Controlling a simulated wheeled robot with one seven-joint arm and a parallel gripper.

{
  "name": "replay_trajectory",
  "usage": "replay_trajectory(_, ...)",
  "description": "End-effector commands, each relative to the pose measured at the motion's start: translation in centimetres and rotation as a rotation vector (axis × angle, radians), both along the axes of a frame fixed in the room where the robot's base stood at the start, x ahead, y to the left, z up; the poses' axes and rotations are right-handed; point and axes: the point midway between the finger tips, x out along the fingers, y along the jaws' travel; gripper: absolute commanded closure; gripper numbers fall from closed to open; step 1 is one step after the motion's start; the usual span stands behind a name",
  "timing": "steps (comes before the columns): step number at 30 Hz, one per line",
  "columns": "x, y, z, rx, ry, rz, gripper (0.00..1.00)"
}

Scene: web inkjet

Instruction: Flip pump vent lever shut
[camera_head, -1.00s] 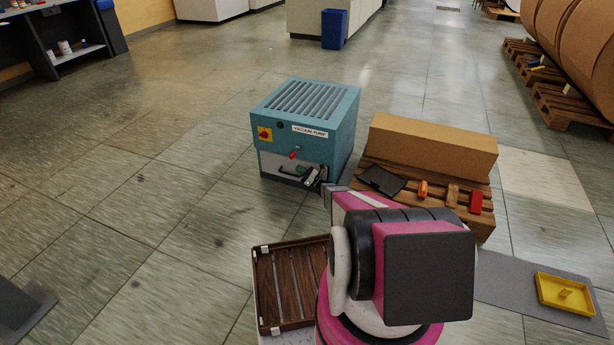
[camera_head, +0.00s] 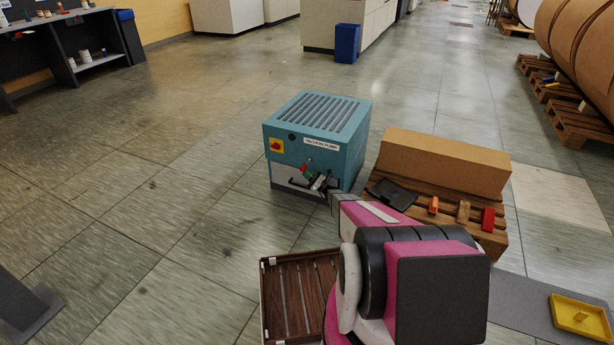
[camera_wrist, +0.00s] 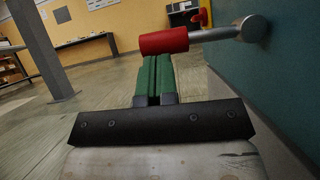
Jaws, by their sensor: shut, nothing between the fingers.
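The vacuum pump (camera_head: 350,152) is a teal box on the floor. Its vent lever has a red grip (camera_head: 304,168) low on the front face. In the wrist view the red grip (camera_wrist: 164,41) sits on a metal rod, which runs right to a round pivot (camera_wrist: 254,28) on the teal panel. The rod looks roughly level in that view. My gripper (camera_wrist: 156,60) has its green fingers together and empty, tips just at the underside of the red grip. Whether they touch it I cannot tell. In the head view my gripper (camera_head: 314,180) is at the pump's front, partly hidden by my arm.
A yellow plate with a red switch (camera_head: 276,146) is at the pump's upper left. A pallet (camera_head: 485,238) with a cardboard box (camera_head: 445,160) and small items stands close on the right. A brown slatted tray (camera_head: 283,300) is in front. The floor left of the pump is clear.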

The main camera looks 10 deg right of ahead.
Motion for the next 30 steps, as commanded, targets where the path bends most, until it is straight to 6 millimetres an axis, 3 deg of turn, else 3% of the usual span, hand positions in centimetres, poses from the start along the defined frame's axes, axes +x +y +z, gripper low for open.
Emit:
replay_trajectory(16,-0.3,0.2,1.2,0.063,0.092,-0.001,1.00)
replay_trajectory(30,-0.4,0.3,3.6,0.136,0.200,0.000,1.00)
